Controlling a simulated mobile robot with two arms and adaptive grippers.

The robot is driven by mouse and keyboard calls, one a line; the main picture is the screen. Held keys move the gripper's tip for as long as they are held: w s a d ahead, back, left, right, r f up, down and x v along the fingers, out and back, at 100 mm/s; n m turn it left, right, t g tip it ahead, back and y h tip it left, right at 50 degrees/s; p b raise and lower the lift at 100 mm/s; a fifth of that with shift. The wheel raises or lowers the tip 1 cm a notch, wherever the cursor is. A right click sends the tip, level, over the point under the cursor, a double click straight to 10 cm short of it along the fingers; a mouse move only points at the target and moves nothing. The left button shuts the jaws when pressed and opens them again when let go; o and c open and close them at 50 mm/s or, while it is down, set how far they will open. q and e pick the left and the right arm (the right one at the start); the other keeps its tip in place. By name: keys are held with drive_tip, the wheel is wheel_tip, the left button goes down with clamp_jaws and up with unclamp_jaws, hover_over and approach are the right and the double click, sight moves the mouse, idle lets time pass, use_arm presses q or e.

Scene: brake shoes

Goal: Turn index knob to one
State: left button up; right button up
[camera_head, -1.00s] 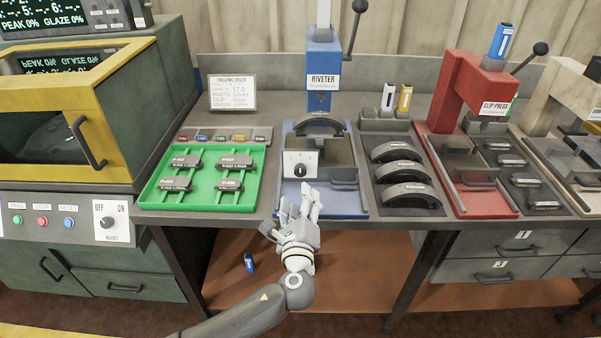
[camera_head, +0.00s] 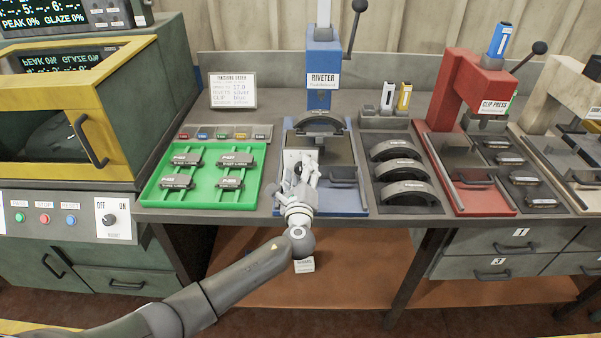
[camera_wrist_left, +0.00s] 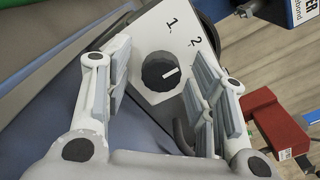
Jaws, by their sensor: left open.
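The index knob (camera_wrist_left: 160,72) is a round black dial with a white pointer line, on a white plate (camera_head: 291,157) at the front of the blue riveter (camera_head: 323,65). In the left wrist view the numbers 1 and 2 show beside the knob. The pointer line faces right and slightly up, nearer the 2 than the 1. My left gripper (camera_head: 297,180) is at the plate in the head view and hides much of the knob. In the left wrist view its open fingers stand on either side of the knob, with visible gaps. My right gripper is not in view.
A green tray (camera_head: 150,190) with several dark parts lies left of the riveter. A dark rack of curved brake shoes (camera_head: 402,170) and the red clip press (camera_head: 462,90) stand to its right. A low handle (camera_head: 343,178) sits close right of the knob plate.

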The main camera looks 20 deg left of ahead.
use_arm(q)
drive_tip(key=c, duration=1)
drive_tip(key=shift+f+n+b, duration=0.15)
drive_tip(key=shift+n+b, duration=0.35)
drive_tip(key=shift+b, duration=0.1)
drive_tip(key=n+b, duration=0.2)
drive_tip(key=b, duration=0.1)
drive_tip(key=shift+d+n, duration=0.1)
drive_tip(key=shift+n, duration=0.3)
drive_tip(key=n+b, duration=0.3)
drive_tip(key=shift+n, duration=0.4)
drive_tip(key=shift+n+b, duration=0.4)
drive_tip(key=shift+n, duration=0.3)
drive_tip(key=shift+r, duration=0.2)
drive_tip(key=o, duration=1)
